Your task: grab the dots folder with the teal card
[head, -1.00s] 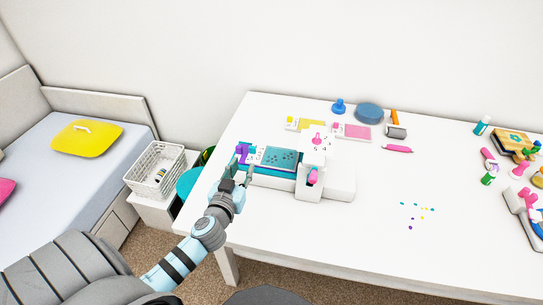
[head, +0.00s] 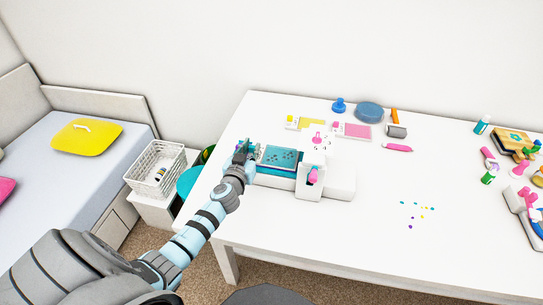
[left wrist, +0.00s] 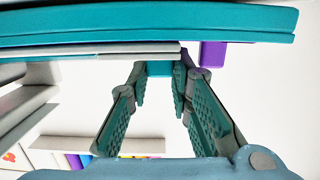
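The teal card with darker dots (head: 280,155) lies flat on the left part of the white press-like device (head: 340,185) on the table. In the head view my left gripper (head: 243,148) is at the card's left end and covers the purple and white parts there. In the left wrist view a broad teal edge (left wrist: 150,28) crosses the top, with a purple block (left wrist: 212,55) below it. The left gripper's fingers (left wrist: 162,78) stand apart there, with a small teal piece (left wrist: 159,68) showing between the tips; contact cannot be told. My right gripper is not in view.
A yellow card (head: 318,123), a pink card (head: 357,131), a blue stamp (head: 339,105) and a blue round tin (head: 369,112) lie behind the device. A white basket (head: 155,170) stands left of the table. The table's front middle is mostly clear.

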